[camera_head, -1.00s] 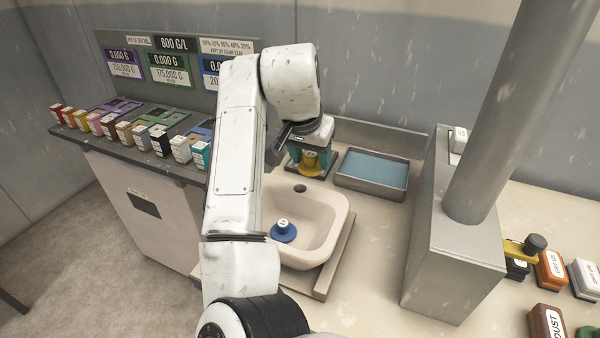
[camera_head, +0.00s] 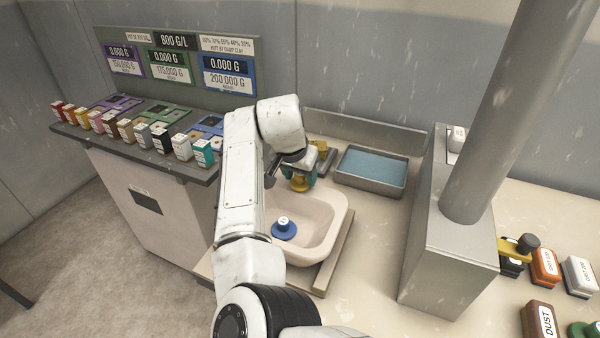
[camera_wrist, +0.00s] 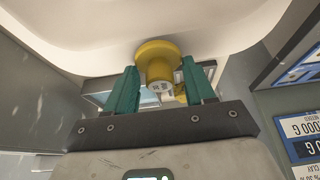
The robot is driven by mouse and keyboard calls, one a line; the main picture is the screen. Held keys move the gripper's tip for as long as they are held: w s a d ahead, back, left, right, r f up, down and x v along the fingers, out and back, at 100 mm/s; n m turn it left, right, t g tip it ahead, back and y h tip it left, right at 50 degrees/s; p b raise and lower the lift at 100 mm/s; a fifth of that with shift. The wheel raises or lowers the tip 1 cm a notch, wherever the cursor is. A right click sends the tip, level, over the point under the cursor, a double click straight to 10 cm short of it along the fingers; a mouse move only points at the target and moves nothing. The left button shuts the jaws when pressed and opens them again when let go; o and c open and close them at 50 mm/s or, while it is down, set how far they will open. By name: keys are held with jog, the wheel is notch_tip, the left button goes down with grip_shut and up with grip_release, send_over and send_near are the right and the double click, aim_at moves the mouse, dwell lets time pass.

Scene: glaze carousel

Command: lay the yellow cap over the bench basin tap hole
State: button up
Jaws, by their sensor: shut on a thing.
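The yellow cap (camera_head: 300,184) is between the teal fingers of my gripper (camera_head: 302,178), over the back ledge of the pale basin (camera_head: 338,232). In the wrist view the yellow cap (camera_wrist: 157,58) shows as a round flange with a narrower stem, and my gripper (camera_wrist: 160,68) is shut on it. The basin (camera_wrist: 90,22) fills the top of that view. The tap hole is hidden behind the gripper and cap. I cannot tell whether the cap touches the ledge.
A blue plug (camera_head: 284,229) sits in the basin. A metal tray of blue liquid (camera_head: 371,168) stands behind right. Another yellow piece (camera_head: 318,146) stands on a metal base behind the gripper. A steel box with a column (camera_head: 450,260) is at right, coloured blocks (camera_head: 182,147) at left.

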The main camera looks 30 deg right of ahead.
jog(key=shift+f, duration=0.15)
jog(key=shift+f, duration=0.15)
jog(key=o, duration=1)
jog(key=shift+r, duration=0.35)
jog(key=b+v, duration=0.1)
jog(key=v, duration=1.1)
jog(key=shift+b, duration=0.35)
